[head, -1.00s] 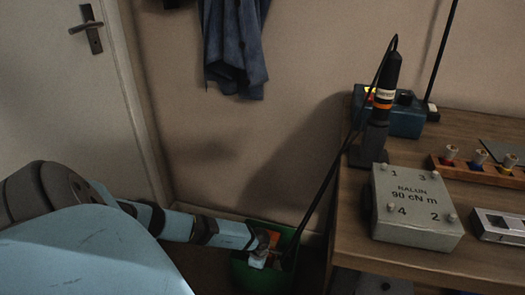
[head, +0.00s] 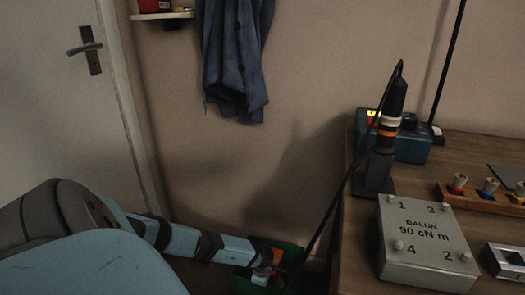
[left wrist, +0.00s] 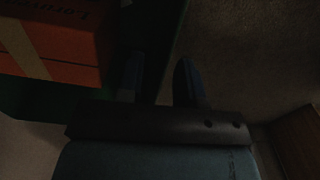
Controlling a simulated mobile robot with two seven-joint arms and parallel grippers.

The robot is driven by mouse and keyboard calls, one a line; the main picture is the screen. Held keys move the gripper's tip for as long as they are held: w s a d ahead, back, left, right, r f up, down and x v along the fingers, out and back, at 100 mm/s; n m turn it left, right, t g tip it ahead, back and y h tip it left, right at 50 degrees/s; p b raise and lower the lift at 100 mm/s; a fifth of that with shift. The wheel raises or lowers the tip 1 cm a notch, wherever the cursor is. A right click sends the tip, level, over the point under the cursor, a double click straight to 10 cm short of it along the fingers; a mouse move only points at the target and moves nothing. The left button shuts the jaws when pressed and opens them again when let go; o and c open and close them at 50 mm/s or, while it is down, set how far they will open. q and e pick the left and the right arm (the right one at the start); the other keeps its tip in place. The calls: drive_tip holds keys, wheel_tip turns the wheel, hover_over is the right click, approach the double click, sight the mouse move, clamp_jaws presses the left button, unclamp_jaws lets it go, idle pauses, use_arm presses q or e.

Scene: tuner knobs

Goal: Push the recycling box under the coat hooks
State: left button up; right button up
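The recycling box (head: 241,284) is green and stands on the floor, low in the head view, left of the workbench. My left gripper (head: 270,275) reaches down to the box. In the left wrist view its two fingers (left wrist: 160,82) are apart, and the dark green box wall (left wrist: 165,45) runs down between them. I cannot tell whether they touch it. A blue coat (head: 236,60) hangs on the wall; its hooks are out of view. My right gripper is not in view.
The wooden workbench (head: 355,265) stands right of the box. It carries a grey BALUN block (head: 425,235), a blue unit (head: 408,145) and an upright black tool (head: 391,115) with a dangling cable. A door (head: 60,120) is at left. The wall below the coat is bare.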

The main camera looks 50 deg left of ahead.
use_arm(q)
drive_tip(key=shift+r, duration=0.35)
wheel_tip(320, 180, up, 3)
drive_tip(key=shift+r+p, duration=0.1)
drive_tip(key=shift+p, duration=1.1)
drive_tip(key=shift+r+p, duration=0.55)
drive_tip(key=shift+r, duration=0.4)
wheel_tip(320, 180, up, 8)
drive_tip(key=p, duration=0.3)
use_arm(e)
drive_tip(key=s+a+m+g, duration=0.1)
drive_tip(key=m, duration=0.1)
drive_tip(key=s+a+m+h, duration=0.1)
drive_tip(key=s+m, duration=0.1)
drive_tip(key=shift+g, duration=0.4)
